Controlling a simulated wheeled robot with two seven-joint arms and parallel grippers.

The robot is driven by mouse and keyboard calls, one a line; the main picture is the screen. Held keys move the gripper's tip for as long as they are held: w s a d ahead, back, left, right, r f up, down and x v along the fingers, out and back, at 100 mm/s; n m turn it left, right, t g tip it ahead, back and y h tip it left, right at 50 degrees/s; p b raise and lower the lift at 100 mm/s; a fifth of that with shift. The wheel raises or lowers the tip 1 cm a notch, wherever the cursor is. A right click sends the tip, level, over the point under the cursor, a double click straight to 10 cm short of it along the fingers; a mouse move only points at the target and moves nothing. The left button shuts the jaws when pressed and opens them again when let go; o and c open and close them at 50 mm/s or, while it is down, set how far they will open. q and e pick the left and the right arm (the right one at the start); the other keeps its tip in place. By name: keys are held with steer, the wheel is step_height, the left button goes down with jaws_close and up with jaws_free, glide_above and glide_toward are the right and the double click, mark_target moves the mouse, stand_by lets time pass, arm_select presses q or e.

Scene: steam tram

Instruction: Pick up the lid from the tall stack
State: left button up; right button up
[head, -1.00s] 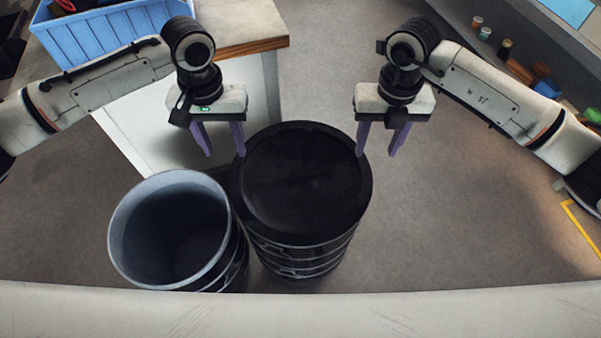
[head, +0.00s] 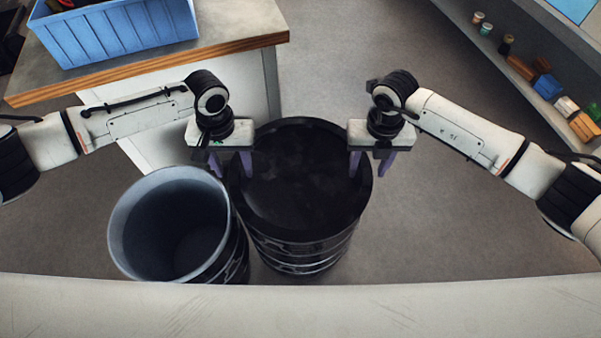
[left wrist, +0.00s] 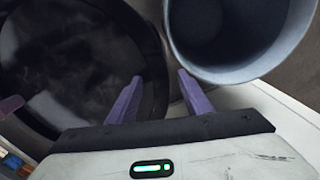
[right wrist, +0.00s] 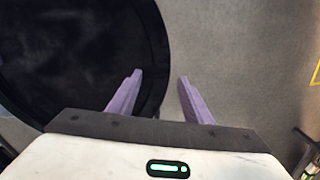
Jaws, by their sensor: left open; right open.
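A round black lid (head: 303,178) covers the tall dark stack (head: 303,256) in the middle of the head view. My left gripper (head: 231,164) is open at the lid's left edge. In the left wrist view the lid (left wrist: 75,60) has its rim between or just beneath the two purple fingers (left wrist: 160,97). My right gripper (head: 370,164) is open at the lid's right edge. In the right wrist view one finger overlaps the lid (right wrist: 80,55) and the other is over the floor, with the rim between the fingers (right wrist: 160,95). I cannot tell whether either gripper touches it.
An open, empty-looking grey-blue bin (head: 122,232) stands close at the stack's left. A table (head: 240,30) with a blue crate (head: 120,35) is behind on the left. A shelf (head: 540,50) with small items runs along the right. Floor right of the stack is clear.

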arm_select(q)
jaws_close()
arm_select(e)
jaws_close()
arm_select(q)
steer(key=shift+r, duration=0.2)
arm_select(e)
steer(key=shift+r, duration=0.2)
